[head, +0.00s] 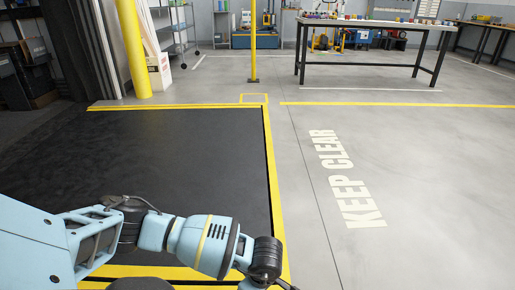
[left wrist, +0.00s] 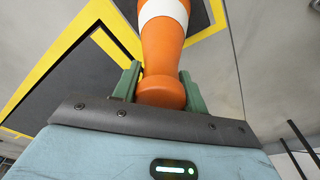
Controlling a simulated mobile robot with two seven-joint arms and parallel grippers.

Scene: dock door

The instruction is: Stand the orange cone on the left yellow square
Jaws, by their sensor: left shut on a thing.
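The orange cone (left wrist: 163,55) with a white band shows in the left wrist view. My left gripper (left wrist: 158,84) is shut on its rounded orange end, with a green finger on each side. The rest of the cone runs up out of the top of that view. In the head view my left arm reaches to the bottom edge, and the gripper and cone are out of frame. A small yellow outlined square (head: 254,95) lies on the floor at the far corner of the black dock floor. I cannot tell whether it is the left one. My right gripper is not in view.
A yellow post (head: 253,45) stands behind the small square. A thick yellow column (head: 134,50) and a white box (head: 159,72) are at the back left. A workbench (head: 372,27) stands at the back right. The grey floor by the KEEP CLEAR lettering (head: 346,178) is free.

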